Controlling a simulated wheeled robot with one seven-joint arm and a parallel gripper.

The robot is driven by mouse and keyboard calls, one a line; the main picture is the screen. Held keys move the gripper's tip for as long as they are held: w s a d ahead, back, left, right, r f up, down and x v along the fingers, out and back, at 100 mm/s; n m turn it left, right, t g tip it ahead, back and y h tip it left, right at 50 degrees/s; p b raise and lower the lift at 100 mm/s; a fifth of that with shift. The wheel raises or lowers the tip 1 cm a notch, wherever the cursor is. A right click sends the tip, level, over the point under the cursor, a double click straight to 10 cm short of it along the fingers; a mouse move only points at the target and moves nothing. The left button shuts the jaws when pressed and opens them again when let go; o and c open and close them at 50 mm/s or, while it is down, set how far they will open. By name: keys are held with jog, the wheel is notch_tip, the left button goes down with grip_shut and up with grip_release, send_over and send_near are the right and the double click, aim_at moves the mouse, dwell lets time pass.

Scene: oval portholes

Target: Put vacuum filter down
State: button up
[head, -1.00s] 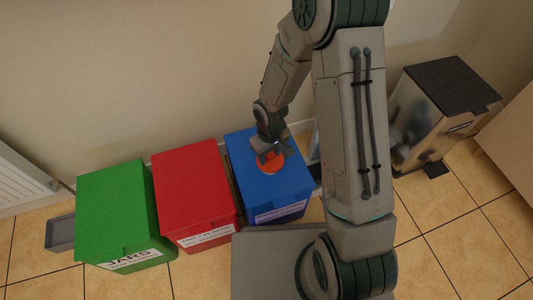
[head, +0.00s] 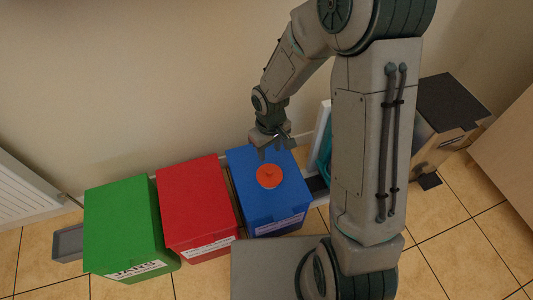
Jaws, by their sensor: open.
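The vacuum filter (head: 269,176), a round orange-red piece with a small raised middle, rests on top of the blue box (head: 281,205). My gripper (head: 272,152) is open and empty above the back part of the blue box's lid, just behind the filter in the picture. The fingers look apart from the filter. The exact height of the fingers above the lid is hard to tell.
A red box (head: 196,203) and a green box (head: 126,226) stand left of the blue one. A grey tray (head: 68,243) lies at the far left. A dark-topped metal bin (head: 450,102) stands at the right. Tiled floor (head: 460,235) is clear at front right.

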jog(key=s+d+r+m, duration=0.3)
jog(key=s+d+r, duration=0.2)
jog(key=r, duration=0.4)
jog(key=s+d+r+m+t, duration=0.1)
jog(key=s+d+r+m, duration=0.2)
jog(key=s+d+r, duration=0.2)
jog(key=s+r, duration=0.3)
jog(key=r, duration=0.1)
jog(key=shift+d+r+m, duration=0.2)
jog(key=shift+d+m, duration=0.1)
jog(key=shift+d, duration=0.1)
